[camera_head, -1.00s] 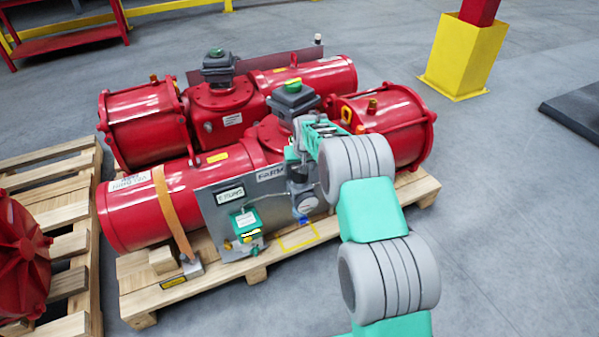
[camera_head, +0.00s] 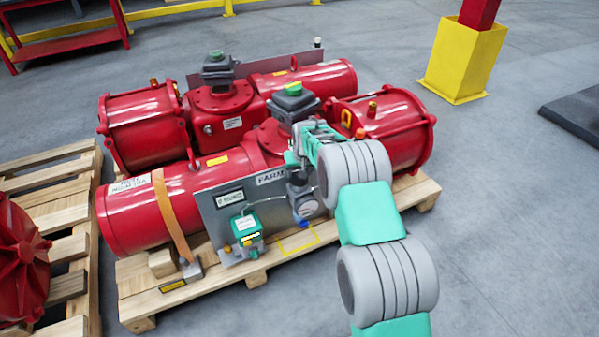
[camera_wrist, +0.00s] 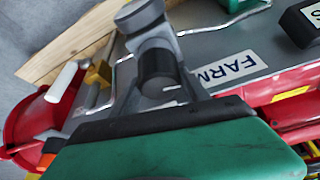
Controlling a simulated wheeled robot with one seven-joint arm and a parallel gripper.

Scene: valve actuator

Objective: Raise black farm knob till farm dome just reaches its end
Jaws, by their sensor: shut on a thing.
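The black farm knob (camera_wrist: 157,68) shows in the wrist view between the two grey fingers of my gripper (camera_wrist: 160,84), which is shut on it. A round grey part (camera_wrist: 140,14) lies just beyond the knob. A small green-topped dome (camera_head: 292,88) sits on the dark box above the nearer red actuator (camera_head: 262,138), in plain sight. Its exact angle is too small to read.
A green box (camera_head: 245,228) and thin tubing are on the panel, left of the regulator. Red actuators stand on a wooden pallet (camera_head: 215,288). A second pallet (camera_head: 68,288) is at the left.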

